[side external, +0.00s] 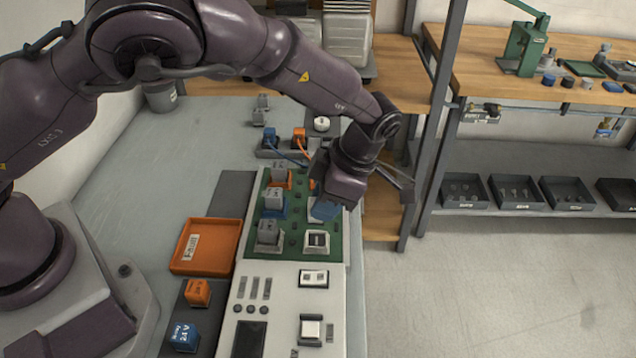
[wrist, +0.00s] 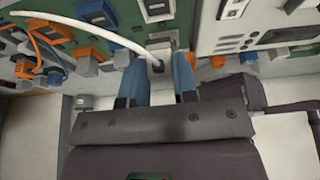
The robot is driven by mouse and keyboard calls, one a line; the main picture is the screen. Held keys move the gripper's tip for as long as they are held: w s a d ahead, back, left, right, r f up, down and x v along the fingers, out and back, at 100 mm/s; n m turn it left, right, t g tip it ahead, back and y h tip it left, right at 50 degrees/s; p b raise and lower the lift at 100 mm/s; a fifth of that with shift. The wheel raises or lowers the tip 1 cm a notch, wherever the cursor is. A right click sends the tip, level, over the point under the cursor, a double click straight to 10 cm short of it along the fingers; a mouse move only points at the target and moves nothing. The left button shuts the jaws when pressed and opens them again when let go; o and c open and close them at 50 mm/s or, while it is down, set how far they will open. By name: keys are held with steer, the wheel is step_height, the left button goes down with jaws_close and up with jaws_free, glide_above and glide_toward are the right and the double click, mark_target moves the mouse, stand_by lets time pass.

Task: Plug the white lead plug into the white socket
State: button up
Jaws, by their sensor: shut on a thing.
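My gripper (wrist: 157,68) has blue fingers, shut on the white lead plug (wrist: 157,60); only its small greyish end shows between the fingers in the wrist view. The white lead (wrist: 110,36) curves from the plug to the upper left. In the side view my gripper (side external: 325,209) is low over the right edge of the green board, and its wrist hides the plug. A white-framed socket (side external: 316,241) with a dark middle sits on the green board, nearer the camera than the gripper. It also shows in the wrist view (wrist: 157,9), beyond the fingertips. Whether the plug touches anything is unclear.
Grey blocks (side external: 268,231) stand in coloured bases along the green board's left side. The white panel (side external: 265,318) carries another white-framed part (side external: 313,278). An orange tray (side external: 205,245) lies left. Blue and orange plugs with leads (side external: 285,138) stand behind. The grey tabletop at left is mostly clear.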

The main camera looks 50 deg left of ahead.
steer(key=shift+f, duration=0.1)
stand_by(0.3)
steer(key=shift+f, duration=1.8)
steer(key=shift+f, duration=1.05)
stand_by(0.4)
steer(key=o, duration=1.3)
step_height(320, 180, up, 7)
stand_by(0.4)
